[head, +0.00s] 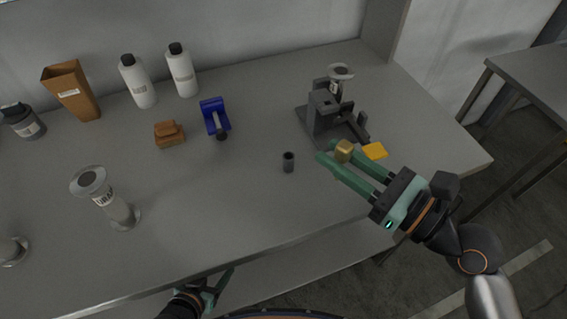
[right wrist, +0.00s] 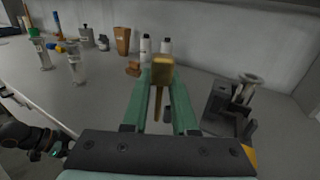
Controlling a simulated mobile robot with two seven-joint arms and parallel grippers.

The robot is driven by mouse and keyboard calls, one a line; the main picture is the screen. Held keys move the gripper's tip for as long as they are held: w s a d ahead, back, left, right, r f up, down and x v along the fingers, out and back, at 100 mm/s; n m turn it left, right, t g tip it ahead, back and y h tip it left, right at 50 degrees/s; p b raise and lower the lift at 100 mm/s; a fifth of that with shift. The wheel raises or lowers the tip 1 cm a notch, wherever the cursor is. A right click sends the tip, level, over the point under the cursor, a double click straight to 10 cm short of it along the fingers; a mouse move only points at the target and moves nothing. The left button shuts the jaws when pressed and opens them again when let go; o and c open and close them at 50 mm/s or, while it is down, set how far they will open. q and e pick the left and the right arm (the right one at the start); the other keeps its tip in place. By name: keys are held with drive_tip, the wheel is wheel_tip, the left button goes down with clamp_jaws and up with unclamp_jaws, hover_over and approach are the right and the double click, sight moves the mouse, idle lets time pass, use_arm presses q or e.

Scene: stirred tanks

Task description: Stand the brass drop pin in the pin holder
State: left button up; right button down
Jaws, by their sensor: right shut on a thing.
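The brass drop pin (head: 344,149) is in my right gripper (head: 331,157), which is shut on it at the fingertips. In the right wrist view the pin (right wrist: 162,74) has its wide square head up and its thin shank pointing down between the fingers. A small dark grey upright cylinder (head: 288,162), which looks like the pin holder, stands on the table left of the right fingertips, apart from the pin. In the right wrist view it is partly hidden behind the gripper. My left gripper (head: 216,287) is low at the table's front edge; its jaw opening is unclear.
A dark grey stand (head: 322,114) with a clear tank is behind the right gripper, and a yellow piece (head: 375,151) lies beside it. A blue clamp (head: 214,115), brown block (head: 169,134), white bottles (head: 139,84) and a labelled tank (head: 107,200) stand farther left. The table's front middle is clear.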

drive_tip(key=w+a+f+b, duration=0.1)
drive_tip(key=w+a+f, duration=0.1)
drive_tip(key=w+f, duration=0.1)
drive_tip(key=w+a+f+b, duration=0.1)
drive_tip(key=w+a+f, duration=0.2)
drive_tip(key=w, duration=0.1)
drive_tip(key=w+a+f+b, duration=0.1)
drive_tip(key=w+a+f, duration=0.1)
drive_tip(key=w+f, duration=0.1)
drive_tip(key=shift+w+a, duration=0.15)
drive_tip(key=shift+w, duration=0.3)
drive_tip(key=shift+w+a+f+b, duration=0.1)
drive_tip(key=shift+w+f+b, duration=0.05)
drive_tip(key=shift+f+b, duration=0.15)
drive_tip(key=f+b, duration=0.1)
drive_tip(key=f, duration=0.1)
drive_tip(key=shift+w+a+f+b, duration=0.1)
drive_tip(key=shift+w+f+b, duration=0.15)
drive_tip(key=shift+f+b, duration=0.1)
drive_tip(key=shift+f, duration=0.55)
drive_tip(key=c, duration=0.7)
unclamp_jaws()
